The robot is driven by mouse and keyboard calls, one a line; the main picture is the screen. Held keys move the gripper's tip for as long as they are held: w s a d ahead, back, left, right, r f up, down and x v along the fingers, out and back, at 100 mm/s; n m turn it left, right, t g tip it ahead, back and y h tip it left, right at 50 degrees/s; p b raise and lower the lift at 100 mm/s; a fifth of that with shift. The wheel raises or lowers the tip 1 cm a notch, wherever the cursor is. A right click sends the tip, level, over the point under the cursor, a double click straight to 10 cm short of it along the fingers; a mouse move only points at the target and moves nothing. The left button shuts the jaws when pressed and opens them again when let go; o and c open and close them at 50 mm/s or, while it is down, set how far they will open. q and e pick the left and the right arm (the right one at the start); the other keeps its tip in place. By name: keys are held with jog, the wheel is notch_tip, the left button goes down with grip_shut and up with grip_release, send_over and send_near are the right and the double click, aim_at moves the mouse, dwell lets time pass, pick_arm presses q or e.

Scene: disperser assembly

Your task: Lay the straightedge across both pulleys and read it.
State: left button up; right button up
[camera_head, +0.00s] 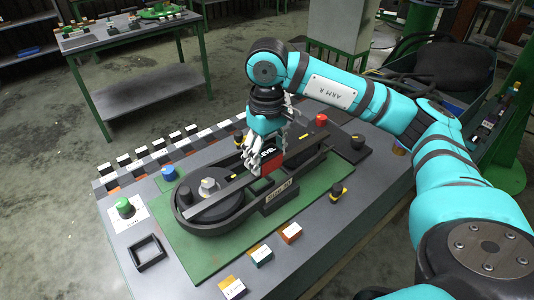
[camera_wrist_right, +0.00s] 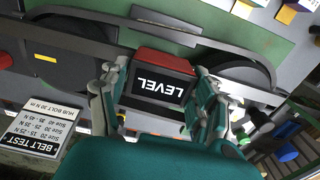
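The straightedge is a long grey bar (camera_head: 218,197) with a red and black block marked LEVEL (camera_head: 265,186). My right gripper (camera_head: 270,158) is shut on this block, with a finger on each side of it in the right wrist view (camera_wrist_right: 158,85). The bar spans over the large dark pulley (camera_head: 228,203) at the left and the pulley at the right, which the gripper partly hides. Both dark discs also show under the bar in the right wrist view, one at the left (camera_wrist_right: 75,62). I cannot tell whether the bar touches both. My left gripper is out of view.
The pulleys sit in a dark belt housing (camera_head: 283,193) on a green mat (camera_head: 205,256). A green button (camera_head: 124,206), blue knob (camera_head: 168,172), red button (camera_head: 321,119) and small labelled boxes (camera_head: 261,253) surround it. A belt test card (camera_wrist_right: 40,120) shows in the wrist view.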

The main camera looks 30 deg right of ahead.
aim_at(267, 154)
jog(key=o, duration=0.4)
jog(key=shift+c, duration=0.2)
notch_tip(267, 154, up, 12)
dwell(0.4)
dwell(0.6)
